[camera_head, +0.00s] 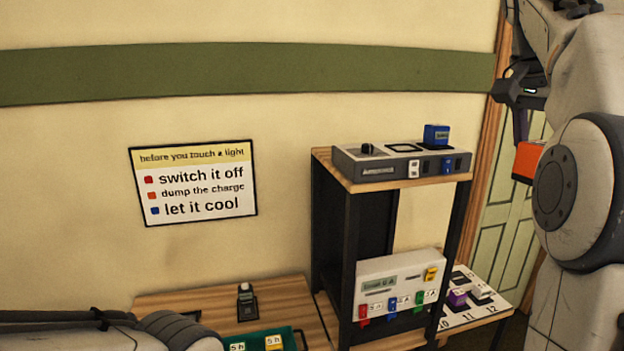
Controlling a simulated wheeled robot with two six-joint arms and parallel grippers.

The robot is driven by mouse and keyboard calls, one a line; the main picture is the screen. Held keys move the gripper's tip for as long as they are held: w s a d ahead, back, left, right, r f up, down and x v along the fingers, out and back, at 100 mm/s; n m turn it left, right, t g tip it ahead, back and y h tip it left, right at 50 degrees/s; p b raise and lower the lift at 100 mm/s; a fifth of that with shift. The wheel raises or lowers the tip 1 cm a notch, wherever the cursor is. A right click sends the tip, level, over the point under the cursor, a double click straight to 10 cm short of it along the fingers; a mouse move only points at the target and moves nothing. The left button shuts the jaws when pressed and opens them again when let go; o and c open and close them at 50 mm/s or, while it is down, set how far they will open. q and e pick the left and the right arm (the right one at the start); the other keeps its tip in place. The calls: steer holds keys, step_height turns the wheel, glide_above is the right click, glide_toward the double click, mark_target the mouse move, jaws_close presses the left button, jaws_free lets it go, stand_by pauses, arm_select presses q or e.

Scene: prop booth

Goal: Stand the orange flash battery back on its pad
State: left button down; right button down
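The orange flash battery (527,161) is up in the air at the right, in front of the green door, partly hidden behind my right arm. My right gripper (521,128) is just above it, and a dark finger reaches down to the battery, which hangs from it clear of any surface. The grey charger (374,166) sits on top of the tall shelf. A bare dark square pad (404,147) shows on its top, with a black knob to the left. A blue battery (437,134) stands at the charger's right end. My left gripper is out of view; only its arm shows at the lower left.
The shelf (380,186) has a wooden top and dark posts. A white unit (400,284) with coloured tags stands lower in it. A wooden table (290,299) holds a small dark device (246,301) and a green tray (287,337). A numbered board (468,317) lies at the right.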

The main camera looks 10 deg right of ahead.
steer(key=w+a+f+n+t+b, duration=0.1)
steer(key=w+a+f+n+b, duration=0.3)
steer(key=f, duration=0.6)
steer(key=w+a+f+y+b, duration=0.1)
steer(key=w+f, duration=0.5)
steer(key=f, duration=0.5)
steer(key=w+a+f+n+t+b, duration=0.1)
steer(key=w+a+f+n+b, duration=0.2)
steer(key=f, duration=0.7)
steer(key=s+a+f+n+t+y+b, duration=0.1)
steer(key=s+a+f+n+b, duration=0.15)
steer(key=a+f, duration=0.75)
steer(key=s+a+f+n+t+y+b, duration=0.1)
steer(key=a+f+n+b, duration=0.45)
steer(key=f, duration=0.95)
steer(key=s+a+f+n+y+p, duration=0.1)
steer(key=s+a+f+y+p, duration=0.2)
steer(key=a, duration=0.9)
steer(key=w+d+r+m+h, duration=0.1)
steer(key=d, duration=0.4)
steer(key=w+d+r+m+h+b, duration=0.1)
steer(key=d+r+m, duration=0.1)
steer(key=d, duration=0.4)
steer(key=shift+w+r+h, duration=0.25)
steer(key=shift+w+h, duration=0.05)
steer(key=shift+h, duration=0.1)
